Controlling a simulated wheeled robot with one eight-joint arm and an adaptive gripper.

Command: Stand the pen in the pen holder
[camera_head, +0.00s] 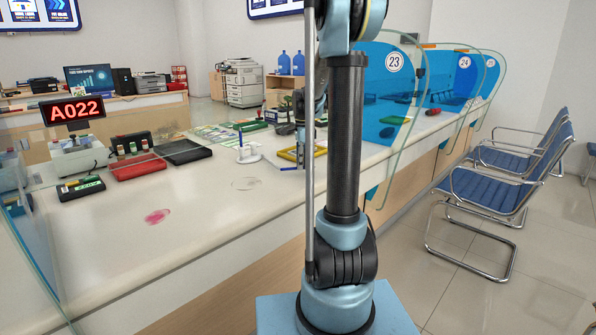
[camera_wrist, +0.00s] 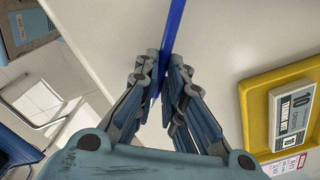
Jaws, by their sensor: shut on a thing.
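A blue pen (camera_wrist: 174,30) is pinched between the fingertips of my gripper (camera_wrist: 164,75) in the wrist view. The stand is not seen in the wrist view.
A yellow tray (camera_wrist: 246,108) with a small calendar-like block (camera_wrist: 293,115) is right of my gripper in the wrist view. In the head view a red pad (camera_head: 138,166) and a dark tray (camera_head: 183,151) lie left of the stand. Glass dividers (camera_head: 398,110) stand along the counter (camera_head: 215,215).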

